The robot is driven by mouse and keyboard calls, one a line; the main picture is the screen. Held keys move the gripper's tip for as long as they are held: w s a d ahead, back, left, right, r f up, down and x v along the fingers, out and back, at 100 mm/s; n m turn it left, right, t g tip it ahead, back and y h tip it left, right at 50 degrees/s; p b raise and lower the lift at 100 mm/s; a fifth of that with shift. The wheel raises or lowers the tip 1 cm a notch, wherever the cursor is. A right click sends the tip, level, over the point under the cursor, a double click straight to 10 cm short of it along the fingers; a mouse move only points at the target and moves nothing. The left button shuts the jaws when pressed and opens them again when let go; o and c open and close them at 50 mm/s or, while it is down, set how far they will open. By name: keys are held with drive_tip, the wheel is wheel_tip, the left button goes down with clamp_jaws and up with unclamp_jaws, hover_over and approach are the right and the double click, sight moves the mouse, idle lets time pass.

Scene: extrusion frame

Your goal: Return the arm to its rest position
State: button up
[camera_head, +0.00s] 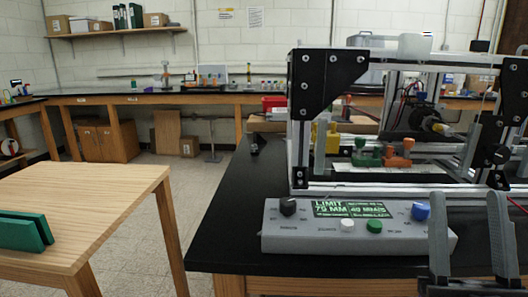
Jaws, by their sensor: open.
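My gripper (468,205) shows at the lower right, its two grey fingers pointing up in the picture. The fingers stand well apart with nothing between them, so it is open and empty. It overlaps the right end of the grey control box (290,242) in the picture; I cannot tell how far apart they are in depth. The rest of my arm is out of view below the frame.
The control box has a lit display (350,209) and knobs. Behind it, an extrusion frame (300,130) stands on the black bench (225,220), with green and orange parts (382,155) inside. Floor shows between.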

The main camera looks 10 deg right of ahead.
drive_tip(key=s+a+f+m+g+y, duration=0.1)
drive_tip(key=s+a+f+g, duration=0.15)
drive_tip(key=f, duration=0.45)
drive_tip(key=s+a+f+m+g+y, duration=0.1)
drive_tip(key=f+g, duration=0.2)
drive_tip(key=f, duration=0.4)
drive_tip(key=s+a+f+m+g, duration=0.1)
drive_tip(key=s+f+g, duration=0.1)
drive_tip(key=f, duration=0.5)
drive_tip(key=s+a+f+n+g+y, duration=0.2)
drive_tip(key=s+a+f+g+y, duration=0.1)
drive_tip(key=s+f, duration=0.4)
drive_tip(key=s+a+f+n+g+y, duration=0.1)
drive_tip(key=s+a+f+g+y, duration=0.3)
drive_tip(key=s, duration=0.5)
wheel_tip(320, 180, up, 17)
drive_tip(key=p, duration=1.9)
drive_tip(key=shift+d+r+t+h, duration=0.15)
drive_tip(key=shift+d+t+h, duration=0.25)
drive_tip(key=shift+t, duration=0.05)
